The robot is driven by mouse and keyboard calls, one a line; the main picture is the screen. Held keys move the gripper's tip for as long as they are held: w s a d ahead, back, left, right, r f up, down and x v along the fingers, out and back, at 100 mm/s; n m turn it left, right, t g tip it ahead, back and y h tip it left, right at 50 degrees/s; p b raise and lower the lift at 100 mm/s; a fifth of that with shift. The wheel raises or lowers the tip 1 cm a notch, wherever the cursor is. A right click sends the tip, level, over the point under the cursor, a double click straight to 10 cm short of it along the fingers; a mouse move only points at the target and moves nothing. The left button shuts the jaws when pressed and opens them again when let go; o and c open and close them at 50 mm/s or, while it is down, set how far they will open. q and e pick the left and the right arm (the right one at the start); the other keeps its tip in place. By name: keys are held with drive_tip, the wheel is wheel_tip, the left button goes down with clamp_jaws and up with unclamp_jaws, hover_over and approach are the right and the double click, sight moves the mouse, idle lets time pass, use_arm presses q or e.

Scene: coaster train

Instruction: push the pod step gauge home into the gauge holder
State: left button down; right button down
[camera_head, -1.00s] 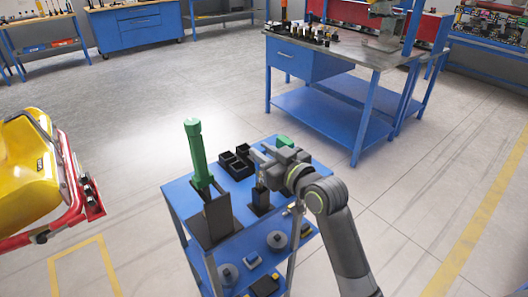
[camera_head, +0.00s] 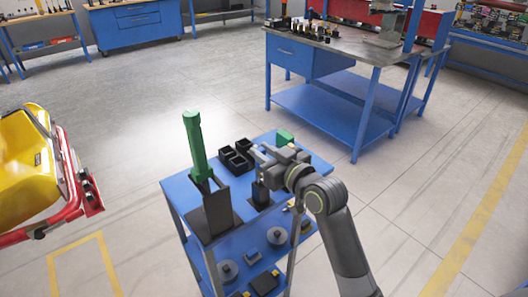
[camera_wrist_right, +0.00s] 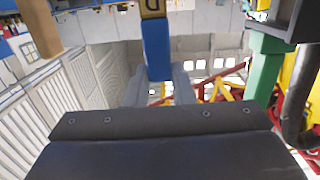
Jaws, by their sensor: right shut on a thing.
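My right gripper (camera_head: 261,154) reaches over the blue trolley top from the right. In the right wrist view its two grey fingers (camera_wrist_right: 161,88) are shut on the pod step gauge (camera_wrist_right: 157,48), a blue bar with a yellow, dark-marked end. In the head view the gauge is mostly hidden or too small to make out. The gauge holder (camera_head: 261,195), a small black upright block on a dark base, stands just below the gripper. I cannot tell how deep the gauge sits in it. My left gripper is not in view.
On the trolley (camera_head: 178,192), a tall green tool (camera_head: 195,145) stands in a black bracket (camera_head: 218,212) left of the holder. Black open bins (camera_head: 236,160) and a green block (camera_head: 284,137) are behind. A workbench (camera_head: 340,47) stands farther back.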

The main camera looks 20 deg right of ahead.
drive_tip(key=shift+f+b, duration=1.3)
drive_tip(key=shift+f, duration=0.5)
drive_tip(key=shift+c, duration=1.9)
unclamp_jaws()
drive_tip(key=p+v, duration=0.2)
drive_tip(key=v, duration=0.5)
